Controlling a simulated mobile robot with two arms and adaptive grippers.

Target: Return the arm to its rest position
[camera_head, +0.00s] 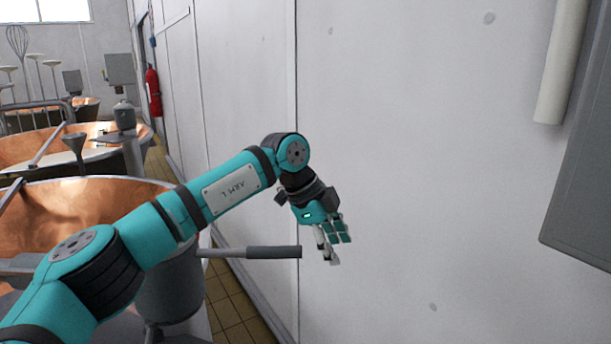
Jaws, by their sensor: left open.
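My left arm (225,190), teal with black joints, comes in from the lower left and reaches toward the middle of the head view. It bends down at the wrist. My left gripper (334,246) hangs at its end, in front of the white wall, with its fingers pointing down. It is open and I see nothing between its fingers. It is just right of the end of a dark horizontal handle (273,252); I cannot tell the gap in depth. My right gripper does not show.
Copper vats (60,215) stand on the left, partly behind my arm. A grey cabinet (585,170) and a white pipe (562,60) are at the right. A red fire extinguisher (153,92) hangs farther back. A narrow tiled floor strip (228,305) runs along the wall (420,150).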

